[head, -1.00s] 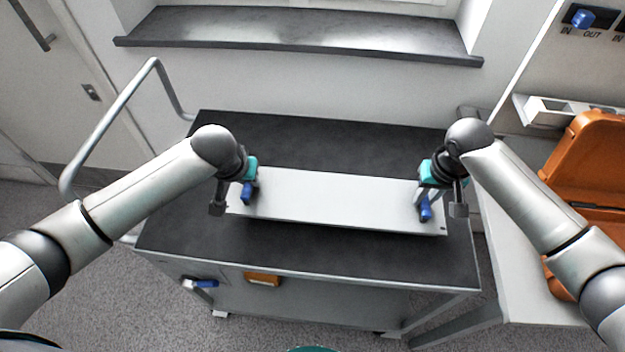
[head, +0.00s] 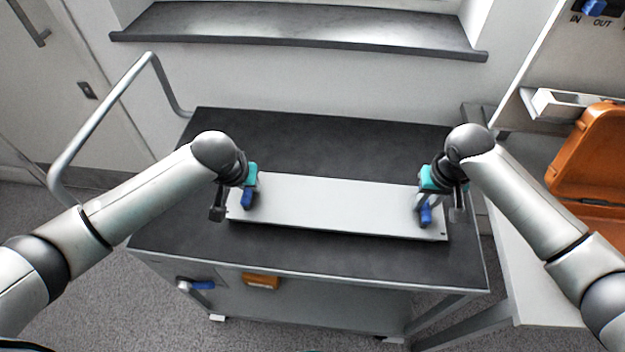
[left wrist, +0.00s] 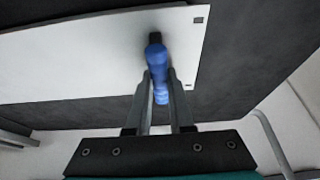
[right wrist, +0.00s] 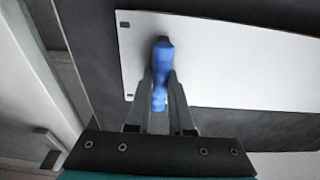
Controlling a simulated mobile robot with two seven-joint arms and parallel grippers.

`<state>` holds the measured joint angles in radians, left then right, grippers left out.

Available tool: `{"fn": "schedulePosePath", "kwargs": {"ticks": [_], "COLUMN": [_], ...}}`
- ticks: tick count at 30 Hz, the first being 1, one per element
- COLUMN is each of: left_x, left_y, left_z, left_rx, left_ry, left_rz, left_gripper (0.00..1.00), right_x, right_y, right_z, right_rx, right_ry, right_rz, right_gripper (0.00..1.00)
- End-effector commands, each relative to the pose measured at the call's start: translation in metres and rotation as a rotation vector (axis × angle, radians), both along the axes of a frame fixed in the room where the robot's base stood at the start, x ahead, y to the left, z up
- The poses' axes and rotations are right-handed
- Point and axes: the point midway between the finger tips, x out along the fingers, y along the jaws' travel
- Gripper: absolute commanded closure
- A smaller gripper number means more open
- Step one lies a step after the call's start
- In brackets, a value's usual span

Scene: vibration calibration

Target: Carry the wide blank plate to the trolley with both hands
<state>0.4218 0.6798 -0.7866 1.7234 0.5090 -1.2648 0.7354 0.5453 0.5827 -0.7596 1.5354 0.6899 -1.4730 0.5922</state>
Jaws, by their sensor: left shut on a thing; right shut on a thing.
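The wide blank plate (head: 335,205) is a pale grey panel with a blue handle near each end. It is over the dark top of the trolley (head: 310,140), near its front half; I cannot tell whether it touches the top. My left gripper (head: 247,198) is shut on the plate's left blue handle, which also shows in the left wrist view (left wrist: 156,62). My right gripper (head: 425,210) is shut on the right blue handle, which also shows in the right wrist view (right wrist: 161,65). The trolley's push bar (head: 95,115) rises at its left end.
An orange case (head: 590,160) stands open on a bench to the right. A dark window sill (head: 300,28) runs along the back wall. The trolley top behind the plate is clear.

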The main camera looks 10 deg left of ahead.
Motion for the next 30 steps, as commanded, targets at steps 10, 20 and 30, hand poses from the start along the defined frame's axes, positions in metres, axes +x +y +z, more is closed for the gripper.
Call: {"fn": "schedulePosePath", "kwargs": {"ticks": [10, 20, 30], "left_x": [0.001, 0.000, -0.002], "left_y": [0.001, 0.001, 0.000], "left_z": [-0.014, -0.014, -0.008], "left_rx": [0.002, 0.001, 0.000], "left_ry": [-0.004, 0.000, -0.001], "left_rz": [0.002, 0.000, 0.000], "left_gripper": [1.00, 0.50, 0.50], "right_x": [0.001, 0.000, 0.000], "right_y": [-0.001, -0.001, 0.000], "right_z": [-0.015, -0.014, -0.014], "right_rx": [-0.002, -0.001, 0.000], "right_ry": [-0.002, 0.001, 0.000], "right_rz": [-0.002, -0.001, 0.000], "right_gripper": [1.00, 0.50, 0.50]}}
